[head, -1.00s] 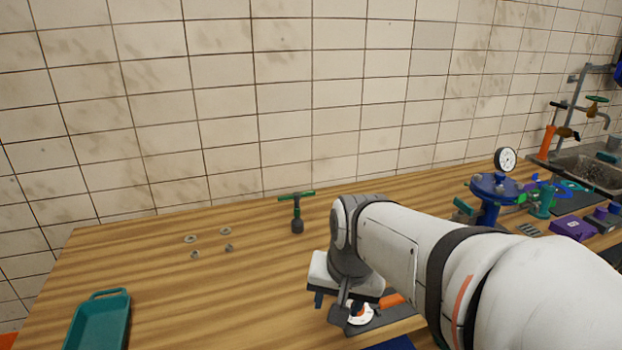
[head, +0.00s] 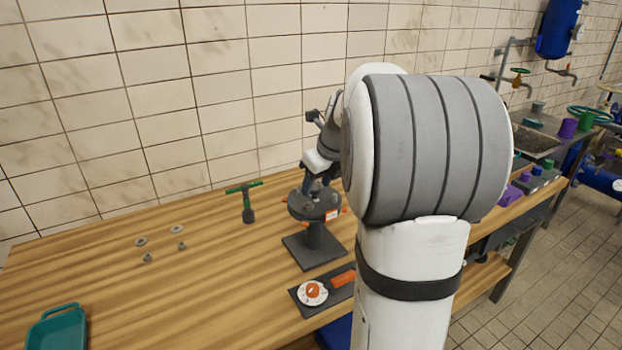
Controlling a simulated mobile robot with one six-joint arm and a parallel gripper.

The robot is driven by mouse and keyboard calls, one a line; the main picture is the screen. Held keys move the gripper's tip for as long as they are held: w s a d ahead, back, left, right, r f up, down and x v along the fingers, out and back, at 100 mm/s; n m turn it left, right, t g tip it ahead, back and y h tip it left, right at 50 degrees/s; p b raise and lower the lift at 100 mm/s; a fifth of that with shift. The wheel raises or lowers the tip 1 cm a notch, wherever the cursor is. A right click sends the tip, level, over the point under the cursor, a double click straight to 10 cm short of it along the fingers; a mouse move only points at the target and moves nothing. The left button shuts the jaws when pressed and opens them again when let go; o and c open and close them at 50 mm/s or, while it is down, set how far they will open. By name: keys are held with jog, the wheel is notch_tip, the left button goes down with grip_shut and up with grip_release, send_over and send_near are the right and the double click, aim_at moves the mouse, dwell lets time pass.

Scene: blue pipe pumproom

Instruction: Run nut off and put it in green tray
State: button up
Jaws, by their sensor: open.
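My gripper (head: 318,189) is open, pointing down at the top of a dark round flange fixture (head: 316,212) on a pedestal with a square base. The fingers are at or just above the flange top; I cannot tell if they touch anything. No nut can be made out there, as the gripper and the small scale hide that spot. A green tray (head: 54,334) lies at the lower left, partly cut off, and looks empty in the part that shows. Two small nuts (head: 147,258) (head: 182,246) and two flat washers (head: 140,241) (head: 177,229) lie loose on the bench.
A green-handled T-shaped tool (head: 247,202) stands left of the fixture. A dark plate with a white and orange dial (head: 313,292) lies in front of it. My arm hides much of the right side.

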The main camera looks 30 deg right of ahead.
aim_at(309, 203)
jog(key=x, duration=0.7)
jog(key=shift+f, duration=0.1)
jog(key=shift+c, duration=0.6)
